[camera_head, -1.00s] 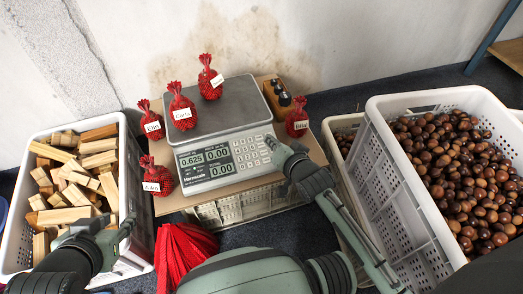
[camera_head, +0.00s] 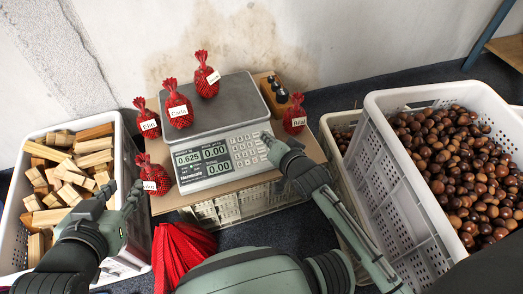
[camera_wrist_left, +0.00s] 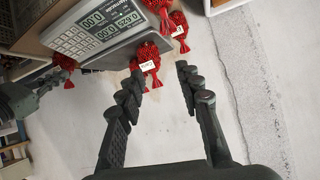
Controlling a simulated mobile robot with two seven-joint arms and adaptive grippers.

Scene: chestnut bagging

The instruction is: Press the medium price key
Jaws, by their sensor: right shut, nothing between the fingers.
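The grey and white scale (camera_head: 208,187) stands on a brown board. Its display reads 0.625, 0.00 and 0.00; its keypad (camera_head: 244,152) is at the right of the front panel. My right gripper (camera_head: 267,139) is shut, its tips at the keypad's right edge; whether they touch a key cannot be told. The medium price key cannot be singled out. My left gripper (camera_head: 122,192) is left of the scale, open and empty in the left wrist view (camera_wrist_left: 160,78). That view also shows the scale's keypad (camera_wrist_left: 75,42) upside down.
Red labelled net bags stand on the pan (camera_head: 205,78) and around the scale, one at its right (camera_head: 294,117). A crate of wood blocks (camera_head: 18,235) is at left, a crate of chestnuts (camera_head: 385,150) at right. Empty red netting (camera_head: 180,255) hangs in front.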

